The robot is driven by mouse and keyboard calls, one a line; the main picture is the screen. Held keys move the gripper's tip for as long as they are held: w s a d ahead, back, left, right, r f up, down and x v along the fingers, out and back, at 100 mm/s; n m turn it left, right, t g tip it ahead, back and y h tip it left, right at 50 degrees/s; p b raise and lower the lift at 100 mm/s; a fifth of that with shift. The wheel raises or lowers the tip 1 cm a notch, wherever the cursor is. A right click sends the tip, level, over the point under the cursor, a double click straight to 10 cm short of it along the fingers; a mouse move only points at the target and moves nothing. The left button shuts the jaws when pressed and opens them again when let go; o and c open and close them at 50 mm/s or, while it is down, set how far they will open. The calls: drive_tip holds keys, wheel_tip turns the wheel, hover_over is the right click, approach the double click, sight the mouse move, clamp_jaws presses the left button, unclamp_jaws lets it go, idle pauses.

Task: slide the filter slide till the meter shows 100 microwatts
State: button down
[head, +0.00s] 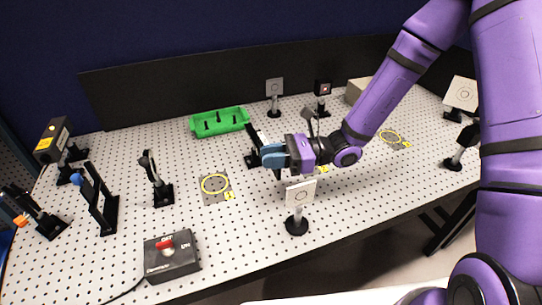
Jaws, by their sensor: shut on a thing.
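My gripper (272,156) is over the middle of the perforated table, its blue fingertips pointing left. It is shut on a dark upright piece, probably the filter slide (256,138), beside a black mount (252,160). The fingers hide much of this piece, so its exact position in the mount cannot be told. No meter reading is legible. A small black square head on a post (323,88) at the back shows a reddish spot.
A black box with a red switch (166,245) is at the front left. A white target card (300,193) stands close in front of my gripper. Several optics mounts stand at the left. A green tray (205,129) lies behind. A yellow-ringed plate (216,196) lies left of my gripper.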

drive_tip(key=shift+s, duration=0.15)
drive_tip(key=c, duration=1)
unclamp_jaws()
drive_tip(key=shift+d, duration=0.1)
drive_tip(key=d, duration=1)
drive_tip(key=shift+w+d, duration=0.4)
